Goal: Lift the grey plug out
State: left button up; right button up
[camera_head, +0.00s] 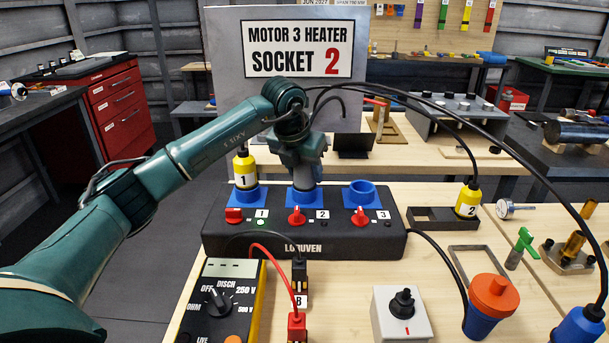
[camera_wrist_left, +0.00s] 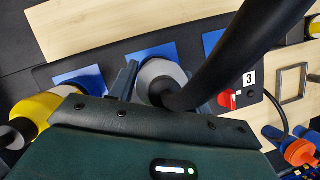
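The grey plug (camera_wrist_left: 155,75) with its thick black cable stands at the middle blue socket (camera_head: 305,194), numbered 2, of the black socket box (camera_head: 240,242). In the head view my left gripper (camera_head: 303,160) is directly over that socket, pointing down, and mostly hides the plug. In the left wrist view the plug lies between the fingers of my left gripper (camera_wrist_left: 160,85). One finger is close against its left side; the cable hides much of the other side, so I cannot tell whether they grip. My right gripper is not in view.
A yellow plug (camera_head: 245,170) marked 1 stands in the left socket; the right socket (camera_head: 360,194) is empty. Yellow plug 2 (camera_head: 467,200) stands at the right. A meter (camera_head: 220,300) and a grey switch box (camera_head: 402,315) are in front. Black cables arch overhead to the right.

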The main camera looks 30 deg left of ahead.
pick_arm(q)
jog(key=c, duration=0.7)
jog(key=shift+o, duration=0.2)
jog(key=shift+r, duration=0.1)
notch_tip(320, 180, up, 10)
jog(key=shift+f, duration=0.1)
